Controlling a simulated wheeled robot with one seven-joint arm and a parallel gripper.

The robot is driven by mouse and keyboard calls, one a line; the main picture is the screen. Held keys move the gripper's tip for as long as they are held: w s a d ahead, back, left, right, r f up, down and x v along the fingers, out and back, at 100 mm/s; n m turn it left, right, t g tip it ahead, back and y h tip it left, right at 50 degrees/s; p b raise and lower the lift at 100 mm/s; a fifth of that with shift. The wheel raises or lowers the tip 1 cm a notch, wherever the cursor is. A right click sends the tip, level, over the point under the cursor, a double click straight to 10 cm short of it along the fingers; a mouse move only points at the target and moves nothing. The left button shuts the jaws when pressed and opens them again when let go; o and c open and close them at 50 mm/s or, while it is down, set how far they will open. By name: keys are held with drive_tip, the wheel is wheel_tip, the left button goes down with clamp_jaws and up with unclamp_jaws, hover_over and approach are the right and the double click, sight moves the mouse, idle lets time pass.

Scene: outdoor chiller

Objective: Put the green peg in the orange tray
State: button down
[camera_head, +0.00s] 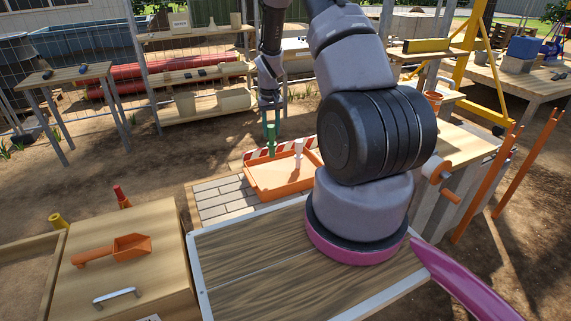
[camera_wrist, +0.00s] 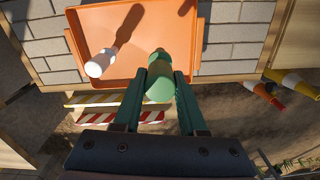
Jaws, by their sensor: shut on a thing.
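The orange tray (camera_head: 277,187) lies on a pale brick surface beyond the wooden table; it also fills the upper middle of the wrist view (camera_wrist: 96,20). My gripper (camera_head: 270,126) points down above the tray's back edge. In the wrist view its two green fingers (camera_wrist: 159,90) are shut on the green peg (camera_wrist: 160,84), one on each side. The peg's far end overlaps the tray in that view. A white peg (camera_head: 298,148) stands upright in the tray; it also shows in the wrist view (camera_wrist: 100,63), left of the green peg and apart from it.
An orange scoop (camera_head: 120,249) and a box with a metal handle (camera_head: 116,297) are at the lower left. A red-and-white striped barrier (camera_head: 268,152) stands along the tray's back side. Traffic cones (camera_wrist: 268,92) are at the right in the wrist view. Most of the tray floor is free.

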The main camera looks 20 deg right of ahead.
sight(271, 141)
drive_tip(key=shift+w+d+f, duration=0.1)
drive_tip(key=shift+w+f, duration=0.05)
drive_tip(key=shift+w, duration=0.3)
drive_tip(key=f, duration=0.5)
drive_tip(key=shift+w+d+f, duration=0.1)
drive_tip(key=shift+w+f, duration=0.1)
drive_tip(key=shift+f, duration=2)
drive_tip(key=shift+f, duration=0.15)
drive_tip(key=shift+c, duration=2.3)
unclamp_jaws()
